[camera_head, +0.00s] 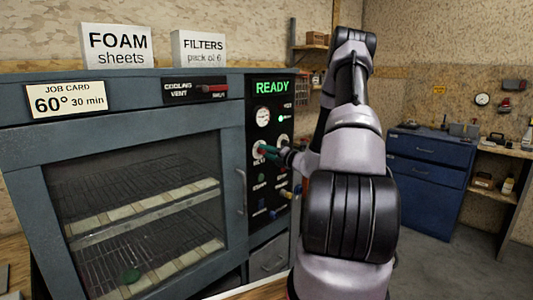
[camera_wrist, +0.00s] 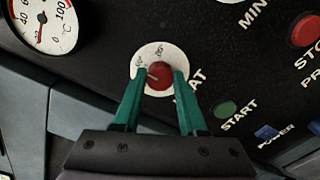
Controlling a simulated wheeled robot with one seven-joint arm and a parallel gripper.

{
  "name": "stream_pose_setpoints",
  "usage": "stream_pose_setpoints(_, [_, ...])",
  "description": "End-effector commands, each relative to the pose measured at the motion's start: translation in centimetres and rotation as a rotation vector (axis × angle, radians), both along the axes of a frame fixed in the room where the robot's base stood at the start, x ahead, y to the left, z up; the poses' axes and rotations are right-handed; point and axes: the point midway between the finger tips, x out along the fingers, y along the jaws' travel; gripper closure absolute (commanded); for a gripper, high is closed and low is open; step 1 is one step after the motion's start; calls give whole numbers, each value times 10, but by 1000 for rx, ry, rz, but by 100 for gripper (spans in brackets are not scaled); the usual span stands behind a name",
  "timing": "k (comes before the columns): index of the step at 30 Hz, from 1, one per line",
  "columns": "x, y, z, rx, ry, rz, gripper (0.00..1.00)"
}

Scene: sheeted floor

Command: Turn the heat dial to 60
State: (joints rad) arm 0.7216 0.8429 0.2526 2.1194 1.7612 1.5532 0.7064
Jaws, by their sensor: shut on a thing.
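The heat dial (camera_wrist: 159,76) is a red knob on a round white plate, with part of the word "HEAT" beside it in the wrist view. A pale mark shows on the left of the knob; the small scale figures are too small to read. My gripper (camera_wrist: 160,74) has its two green fingers on either side of the knob, shut on it. In the head view my gripper (camera_head: 274,152) reaches the black control panel (camera_head: 263,183) from the right, and the fingers partly cover the dial plate (camera_head: 258,149). The job card (camera_head: 66,99) reads "60° 30 min".
A round °C gauge (camera_wrist: 43,19) sits near the dial. The green START button (camera_wrist: 225,110), blue POWER switch (camera_wrist: 267,131) and red STOP button (camera_wrist: 305,31) are nearby. The glass oven door (camera_head: 130,200) is shut, with racks behind it. A blue cabinet (camera_head: 428,180) stands at the right.

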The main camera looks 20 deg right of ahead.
Motion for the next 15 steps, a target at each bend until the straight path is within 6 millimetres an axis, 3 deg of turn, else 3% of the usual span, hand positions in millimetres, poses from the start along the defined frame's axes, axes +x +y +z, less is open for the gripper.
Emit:
stream_pose_setpoints(6, [-1,0,-1,-1,3,0,100])
stream_pose_setpoints(7, [-1,0,-1,-1,3,0,47])
stream_pose_setpoints(8, [-1,0,-1,-1,3,0,36])
stream_pose_setpoints(9, [-1,0,-1,-1,2,0,29])
stream_pose_setpoints(15, [0,0,-1,-1,1,0,29])
